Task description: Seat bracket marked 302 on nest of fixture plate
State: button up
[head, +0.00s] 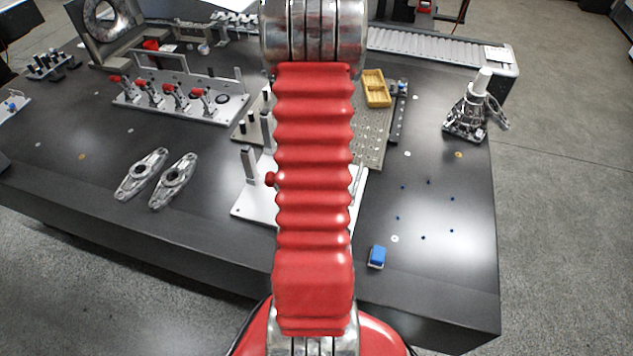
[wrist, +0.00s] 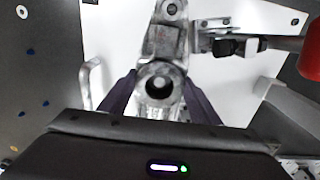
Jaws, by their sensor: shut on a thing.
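My gripper (wrist: 160,97) is shut on a grey cast metal bracket (wrist: 161,45) with a round bored boss near the jaws. The bracket lies over the white fixture plate (wrist: 225,75) in the wrist view; I cannot tell whether it touches the nest. Its marking is not readable. In the head view the fixture plate (head: 252,206) is partly hidden behind my red arm, and my gripper and the held bracket are hidden there too. A clamp with a red handle (wrist: 311,52) stands at the right of the bracket in the wrist view.
Two similar brackets (head: 141,174) (head: 173,180) lie on the dark table at left. A plate with several red-handled clamps (head: 180,108) stands behind them. A yellow tray (head: 376,88), a blue block (head: 377,256) and a metal device (head: 475,110) are at right. The front left table is clear.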

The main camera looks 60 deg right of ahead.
jog(key=o, duration=1.6)
jog(key=shift+c, duration=0.2)
notch_tip(320, 180, up, 14)
jog(key=shift+f, duration=0.15)
dwell(0.4)
jog(key=w+a+r+n+t, duration=0.2)
jog(key=a+r+n, duration=0.3)
jog(key=a, duration=0.9)
jog(key=w+a+r+n+t, duration=0.1)
jog(key=w+a+r+n, duration=0.2)
jog(key=a, duration=1.1)
jog(key=w+a+r+n+t, duration=0.2)
jog(key=a+r+n, duration=0.6)
jog(key=a, duration=0.6)
jog(key=shift+w+a+r+t, duration=0.15)
jog(key=shift+w+a+t, duration=0.15)
jog(key=shift+w, duration=0.1)
